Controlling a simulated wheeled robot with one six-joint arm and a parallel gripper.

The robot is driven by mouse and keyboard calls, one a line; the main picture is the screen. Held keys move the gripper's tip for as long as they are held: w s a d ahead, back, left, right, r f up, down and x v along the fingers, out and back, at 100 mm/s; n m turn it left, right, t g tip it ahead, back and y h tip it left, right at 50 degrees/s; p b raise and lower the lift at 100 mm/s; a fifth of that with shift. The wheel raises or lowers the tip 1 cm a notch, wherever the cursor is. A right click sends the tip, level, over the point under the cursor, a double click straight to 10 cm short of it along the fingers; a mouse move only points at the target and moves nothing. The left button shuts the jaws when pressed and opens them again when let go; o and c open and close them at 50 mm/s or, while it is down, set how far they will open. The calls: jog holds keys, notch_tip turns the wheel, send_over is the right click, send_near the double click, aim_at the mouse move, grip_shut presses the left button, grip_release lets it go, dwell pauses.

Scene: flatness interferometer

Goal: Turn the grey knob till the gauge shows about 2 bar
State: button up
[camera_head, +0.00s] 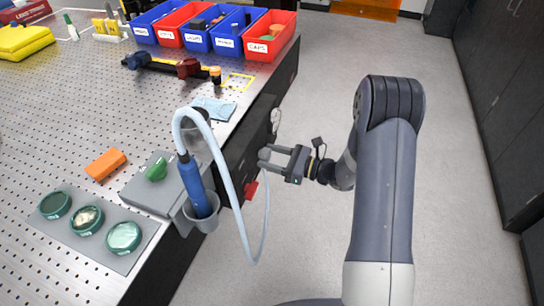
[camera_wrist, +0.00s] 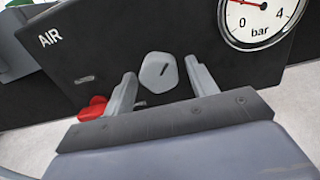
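The grey knob (camera_wrist: 158,72) sits on a dark panel marked AIR, with a short dark mark on its face. My gripper (camera_wrist: 161,68) is open, with one finger on each side of the knob and a small gap at both sides. The round white gauge (camera_wrist: 262,32) is at the top right of the wrist view, cut off by the picture edge. It shows 0, 4 and bar; its red needle points left, a little past the 0, and the exact reading is unclear. In the head view my gripper (camera_head: 270,157) is at the bench's side; the knob is hard to make out there.
A red part (camera_wrist: 93,108) is on the panel, left of and below the knob. A pale hose (camera_head: 228,185) loops down beside my gripper from a blue tool (camera_head: 194,186) in a holder (camera_head: 203,222). The floor (camera_head: 310,235) right of the bench is clear.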

jog(key=c, duration=0.8)
jog(key=shift+m+p, duration=0.65)
jog(key=shift+m, duration=0.95)
jog(key=shift+c, duration=0.2)
jog(key=o, duration=1)
jog(key=shift+d, duration=0.1)
jog(key=v, duration=1)
jog(key=shift+s+d+b, duration=0.2)
jog(key=shift+d+b, duration=0.1)
jog(key=shift+b, duration=0.1)
jog(key=shift+a, duration=0.1)
